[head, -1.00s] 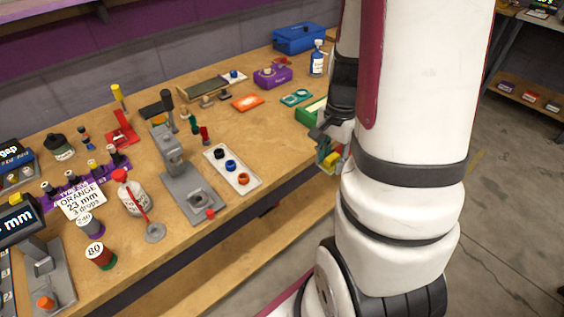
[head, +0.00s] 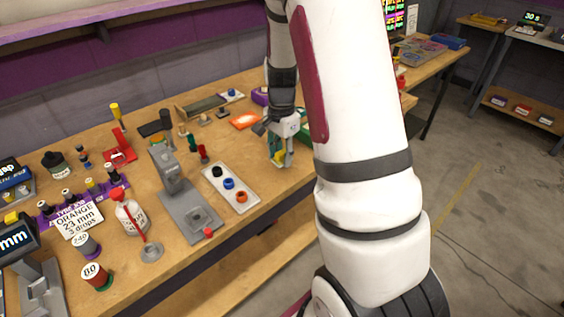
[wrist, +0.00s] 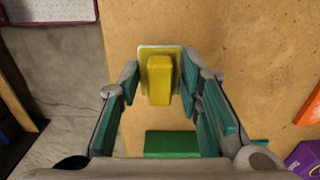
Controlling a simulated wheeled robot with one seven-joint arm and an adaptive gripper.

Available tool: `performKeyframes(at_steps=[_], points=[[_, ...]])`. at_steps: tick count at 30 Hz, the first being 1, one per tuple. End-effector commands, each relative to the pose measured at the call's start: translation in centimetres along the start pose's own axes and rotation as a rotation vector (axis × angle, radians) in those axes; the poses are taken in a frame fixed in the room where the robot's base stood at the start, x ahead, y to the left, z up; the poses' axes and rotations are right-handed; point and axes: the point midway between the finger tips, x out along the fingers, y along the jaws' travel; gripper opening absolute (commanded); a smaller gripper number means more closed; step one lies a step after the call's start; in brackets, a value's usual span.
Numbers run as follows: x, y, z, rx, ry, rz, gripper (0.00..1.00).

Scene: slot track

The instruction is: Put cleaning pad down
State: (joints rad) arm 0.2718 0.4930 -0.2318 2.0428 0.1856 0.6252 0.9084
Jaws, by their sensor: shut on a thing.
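The cleaning pad (wrist: 159,79) is a yellow block on a pale, flat base. In the wrist view it lies between the fingertips of my gripper (wrist: 160,84), which is shut on it. In the head view my gripper (head: 280,157) is over the front part of the wooden bench (head: 262,185), right of the white tray, with the pad's yellow (head: 280,156) showing between the fingers. I cannot tell whether the pad's base touches the bench top.
A green block (wrist: 172,144) lies close to my gripper. The white tray with coloured rings (head: 231,187) stands to the left. An orange piece (head: 244,120) and a purple box (head: 260,97) lie farther back. Bare bench surrounds the pad; the bench edge is near.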

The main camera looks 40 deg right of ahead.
Motion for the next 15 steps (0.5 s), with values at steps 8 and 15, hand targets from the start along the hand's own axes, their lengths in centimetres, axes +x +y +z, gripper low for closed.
performKeyframes(at_steps=[8, 15], points=[[3.2, 0.1, 0.0, 0.001, -0.002, 0.002, 0.02], [3.2, 0.1, 0.0, 0.000, -0.001, 0.001, 0.02]])
